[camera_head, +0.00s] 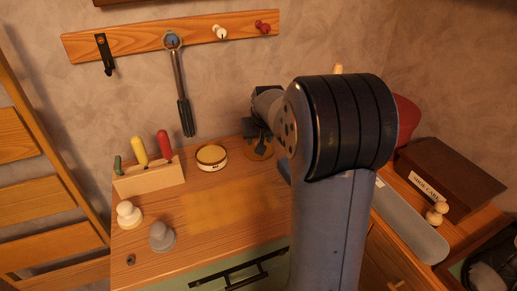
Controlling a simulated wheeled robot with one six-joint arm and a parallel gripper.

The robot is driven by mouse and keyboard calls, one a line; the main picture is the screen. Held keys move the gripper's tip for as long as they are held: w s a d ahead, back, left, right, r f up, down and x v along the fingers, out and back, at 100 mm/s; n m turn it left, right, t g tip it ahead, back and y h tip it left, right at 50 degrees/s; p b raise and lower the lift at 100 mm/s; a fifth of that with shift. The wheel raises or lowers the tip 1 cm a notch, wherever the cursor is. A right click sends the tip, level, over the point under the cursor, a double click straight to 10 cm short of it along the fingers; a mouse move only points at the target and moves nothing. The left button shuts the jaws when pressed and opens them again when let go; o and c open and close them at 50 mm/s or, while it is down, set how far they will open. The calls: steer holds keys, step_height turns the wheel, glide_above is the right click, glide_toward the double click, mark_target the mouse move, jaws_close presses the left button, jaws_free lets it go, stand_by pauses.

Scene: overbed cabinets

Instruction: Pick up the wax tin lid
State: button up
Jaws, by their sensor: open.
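The gripper is open. I cannot tell whether its fingers touch the disc.
A wooden block with several coloured-handled tools (148,178) stands left of the tin. A pale knob (129,214) and a grey knob (162,237) stand in front. A brown shoe-care box (440,180) stands right, beyond my arm.

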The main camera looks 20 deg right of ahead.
steer(key=shift+x, duration=1.1)
steer(key=shift+s, duration=0.1)
jaws_close()
